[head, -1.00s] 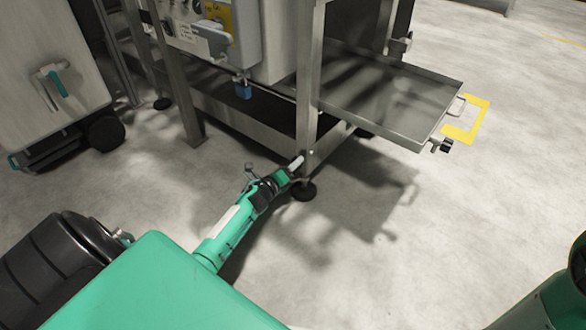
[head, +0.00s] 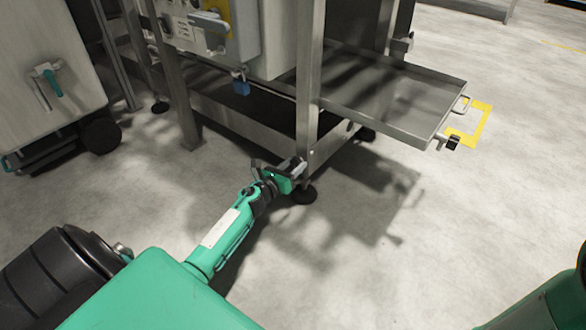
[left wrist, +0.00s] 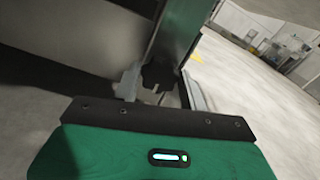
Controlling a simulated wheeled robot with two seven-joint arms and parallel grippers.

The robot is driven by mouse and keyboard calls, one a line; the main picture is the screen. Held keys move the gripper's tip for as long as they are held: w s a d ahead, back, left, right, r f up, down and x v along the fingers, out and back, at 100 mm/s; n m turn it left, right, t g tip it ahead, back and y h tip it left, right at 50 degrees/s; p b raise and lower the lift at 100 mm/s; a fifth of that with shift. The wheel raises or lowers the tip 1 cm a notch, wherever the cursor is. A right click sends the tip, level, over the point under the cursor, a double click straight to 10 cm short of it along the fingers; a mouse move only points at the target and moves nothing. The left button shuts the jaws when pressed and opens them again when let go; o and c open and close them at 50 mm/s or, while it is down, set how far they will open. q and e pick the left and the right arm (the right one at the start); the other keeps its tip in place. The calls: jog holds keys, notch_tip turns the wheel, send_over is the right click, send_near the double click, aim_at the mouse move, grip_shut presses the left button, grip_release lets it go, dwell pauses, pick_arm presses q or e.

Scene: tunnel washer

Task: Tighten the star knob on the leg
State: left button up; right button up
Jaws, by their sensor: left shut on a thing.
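The machine's steel leg (head: 308,90) stands upright in the middle of the head view on a round dark foot (head: 304,193). My left gripper (head: 295,170) is at the lower end of this leg, just above the foot. In the left wrist view a dark star knob (left wrist: 158,74) sits between the two fingers of my left gripper (left wrist: 160,90), in front of the leg (left wrist: 172,35). The gripper is shut on the knob. In the head view the knob is hidden by the gripper. My right gripper is not in view.
A shallow steel tray (head: 395,95) juts out to the right of the leg, with a dark knob (head: 453,143) at its corner. A grey cart (head: 50,80) with black wheels stands at the left. The floor (head: 460,220) in front is clear.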

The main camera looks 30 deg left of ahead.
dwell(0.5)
pick_arm(q)
jog(key=o, duration=1)
jog(key=shift+c, duration=0.2)
jog(key=shift+s, duration=0.1)
jog(key=s+a, duration=0.1)
jog(key=s, duration=1.2)
jog(key=shift+s, duration=0.3)
